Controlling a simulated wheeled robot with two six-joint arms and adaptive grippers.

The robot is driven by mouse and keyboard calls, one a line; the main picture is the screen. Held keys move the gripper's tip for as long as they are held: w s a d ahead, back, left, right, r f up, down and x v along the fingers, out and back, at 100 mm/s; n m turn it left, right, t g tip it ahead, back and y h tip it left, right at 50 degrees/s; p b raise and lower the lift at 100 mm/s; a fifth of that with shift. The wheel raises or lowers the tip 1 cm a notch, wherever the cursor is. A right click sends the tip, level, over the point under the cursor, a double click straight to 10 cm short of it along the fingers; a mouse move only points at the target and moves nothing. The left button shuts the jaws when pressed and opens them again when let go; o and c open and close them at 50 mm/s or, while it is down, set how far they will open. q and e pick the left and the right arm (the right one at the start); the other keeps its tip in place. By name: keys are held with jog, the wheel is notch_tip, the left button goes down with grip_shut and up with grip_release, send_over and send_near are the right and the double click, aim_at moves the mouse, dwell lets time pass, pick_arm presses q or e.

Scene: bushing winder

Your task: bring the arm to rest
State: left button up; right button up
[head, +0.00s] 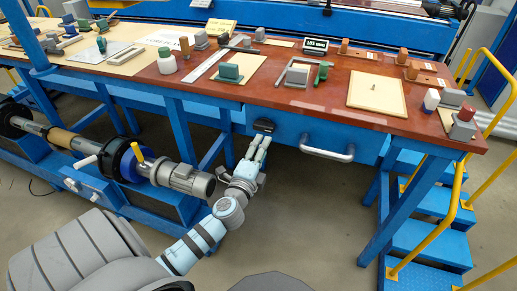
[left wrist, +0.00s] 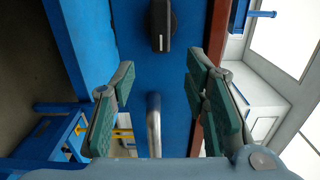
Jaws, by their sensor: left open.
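My left arm reaches forward from the bottom of the head view. My left gripper (head: 260,148) is just below and in front of a black knob or switch (head: 265,127) on the blue front of the bench. In the left wrist view my left gripper (left wrist: 160,85) is open, its green-padded fingers apart with nothing held between them. The black knob (left wrist: 160,25) shows beyond the fingertips, apart from them. A metal bar handle (left wrist: 154,125) shows between the fingers, lower in that view. My right gripper is not in view.
The bench's red-brown top (head: 320,105) carries boards, bottles and blocks. The bar handle (head: 327,153) sticks out right of my left gripper. A blue winder with a metal cylinder (head: 185,178) stands to the left. Yellow-railed blue steps (head: 425,235) stand at right. Floor below the handle is clear.

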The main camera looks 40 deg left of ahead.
pick_arm(q)
jog(key=v, duration=0.4)
dwell(0.3)
jog(key=s+f+n+g+h+p, duration=0.1)
jog(key=s+f+n+g, duration=0.35)
jog(key=f, duration=0.95)
jog(key=s+f+n+g+h+p, duration=0.15)
jog(key=s+f+n+g, duration=0.35)
jog(key=f, duration=0.9)
jog(key=s+d+f+n+g+p, duration=0.1)
jog(key=s+d+f+g, duration=0.1)
jog(key=s, duration=0.8)
jog(key=s+d+f+n+g+h+p, duration=0.1)
jog(key=s+d+f, duration=0.3)
jog(key=s, duration=0.6)
jog(key=s+d+f+n+g+h+p, duration=0.1)
jog(key=s+d+f+n+g, duration=0.1)
jog(key=s+f, duration=0.4)
jog(key=s+g, duration=0.1)
jog(key=s, duration=0.3)
jog(key=shift+d+f+n, duration=0.15)
jog(key=shift+d+n, duration=0.2)
jog(key=shift+d, duration=0.05)
